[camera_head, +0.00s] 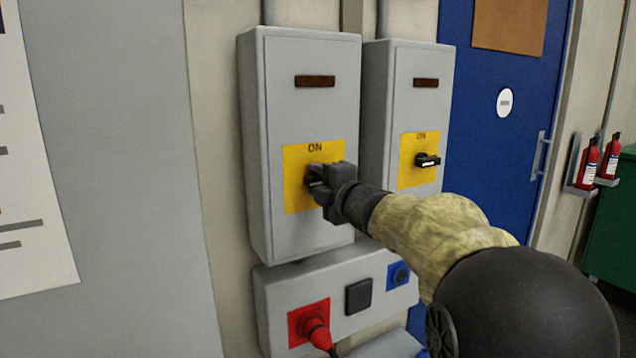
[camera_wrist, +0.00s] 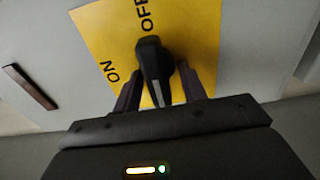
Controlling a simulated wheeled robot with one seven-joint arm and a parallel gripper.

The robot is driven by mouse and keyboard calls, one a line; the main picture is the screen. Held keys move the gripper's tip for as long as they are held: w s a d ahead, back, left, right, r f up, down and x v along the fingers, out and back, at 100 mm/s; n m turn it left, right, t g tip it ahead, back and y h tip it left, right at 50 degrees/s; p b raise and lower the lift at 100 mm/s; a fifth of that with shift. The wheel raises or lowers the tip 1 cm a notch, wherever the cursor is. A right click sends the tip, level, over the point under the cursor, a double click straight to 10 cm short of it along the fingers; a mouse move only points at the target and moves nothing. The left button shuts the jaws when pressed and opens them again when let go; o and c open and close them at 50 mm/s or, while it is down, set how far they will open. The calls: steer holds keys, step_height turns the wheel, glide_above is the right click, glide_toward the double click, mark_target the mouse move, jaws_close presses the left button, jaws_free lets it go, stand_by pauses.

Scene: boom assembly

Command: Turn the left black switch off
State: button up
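The left black switch (camera_head: 312,172) sits on a yellow plate (camera_head: 297,199) on the tall left grey box. My gripper (camera_head: 330,180) is at this switch and hides much of it. In the wrist view the switch (camera_wrist: 152,62) stands between the two fingers of my gripper (camera_wrist: 160,80), its handle running along them. The fingers are apart, one on each side; a small gap shows on the right, and contact on the left is unclear. The plate shows "ON" at left and "OFF" at top in the wrist view. The handle lies roughly sideways on the box.
A second grey box (camera_head: 405,70) on the right has its own black switch (camera_head: 427,160), turned sideways. Below is a panel with a red plug (camera_head: 314,326), a black square (camera_head: 359,296) and a blue socket (camera_head: 399,274). A blue door (camera_head: 490,150) is farther right.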

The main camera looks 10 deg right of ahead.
steer(key=shift+s, duration=0.15)
steer(key=v, duration=1.7)
step_height(320, 180, down, 21)
steer(key=d+m+g+h, duration=0.1)
steer(key=m+g+h, duration=0.5)
steer(key=m, duration=0.8)
steer(key=s+a+f+m+g, duration=0.35)
steer(key=s+f, duration=0.25)
steer(key=f, duration=0.2)
steer(key=s+a+f+m+g, duration=0.2)
steer(key=s+f+m+g, duration=0.3)
steer(key=f, duration=0.3)
steer(key=w+p+v, duration=0.2)
steer(key=p+v, duration=1.6)
steer(key=shift+w+d+r+n, duration=0.2)
steer(key=shift+d+r+n, duration=0.15)
steer(key=shift+d+r, duration=0.05)
